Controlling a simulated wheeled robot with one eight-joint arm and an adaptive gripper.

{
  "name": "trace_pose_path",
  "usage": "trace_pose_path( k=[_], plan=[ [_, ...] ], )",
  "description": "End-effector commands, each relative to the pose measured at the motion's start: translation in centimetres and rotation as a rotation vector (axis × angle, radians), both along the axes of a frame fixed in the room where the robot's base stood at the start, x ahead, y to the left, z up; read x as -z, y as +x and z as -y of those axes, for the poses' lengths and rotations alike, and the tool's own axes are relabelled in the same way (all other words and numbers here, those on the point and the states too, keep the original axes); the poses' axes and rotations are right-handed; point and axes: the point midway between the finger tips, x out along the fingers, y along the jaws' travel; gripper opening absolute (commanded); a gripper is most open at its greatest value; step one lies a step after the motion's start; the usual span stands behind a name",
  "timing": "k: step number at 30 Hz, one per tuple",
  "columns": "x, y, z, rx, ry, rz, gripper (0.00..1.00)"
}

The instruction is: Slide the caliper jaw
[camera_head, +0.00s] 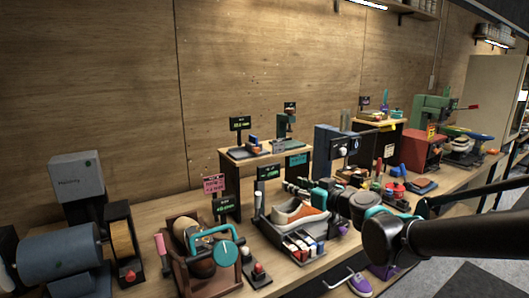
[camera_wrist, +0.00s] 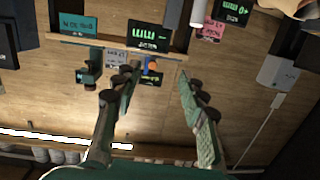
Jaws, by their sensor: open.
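I cannot make out a caliper for certain in either view. A raised wooden stand (camera_head: 235,164) carries a tray with a small blue and orange item (camera_head: 253,141) and a green upright device (camera_head: 288,124). In the wrist view, the same blue and orange item (camera_wrist: 150,70) shows between my fingers, farther off, and the green device (camera_wrist: 91,72) is left of them. My gripper (camera_wrist: 158,72) is open, with nothing between its fingers. In the head view my gripper (camera_head: 290,187) is in front of the stand, above the shoe; its fingertips are small there.
A beige and brown shoe (camera_head: 298,213) sits in a holder below my gripper. A clamped brown form with a teal handle (camera_head: 213,246), a grinder (camera_head: 62,256) and a blue machine (camera_head: 335,146) crowd the bench. A purple shoe (camera_head: 360,284) is lower right.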

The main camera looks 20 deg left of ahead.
Motion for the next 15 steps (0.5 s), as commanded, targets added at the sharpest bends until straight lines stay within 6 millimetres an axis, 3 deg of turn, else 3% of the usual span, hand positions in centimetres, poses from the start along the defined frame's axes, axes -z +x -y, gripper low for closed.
trace_pose_path(
  k=[3,6,15],
  plan=[
    [-2.8,0.8,-2.5,0.015,0.053,0.065,0.42],
    [-4.0,1.3,-3.5,0.032,0.072,0.091,0.42],
    [-4.6,2.6,-5.1,0.043,0.080,0.102,0.42]
  ],
)
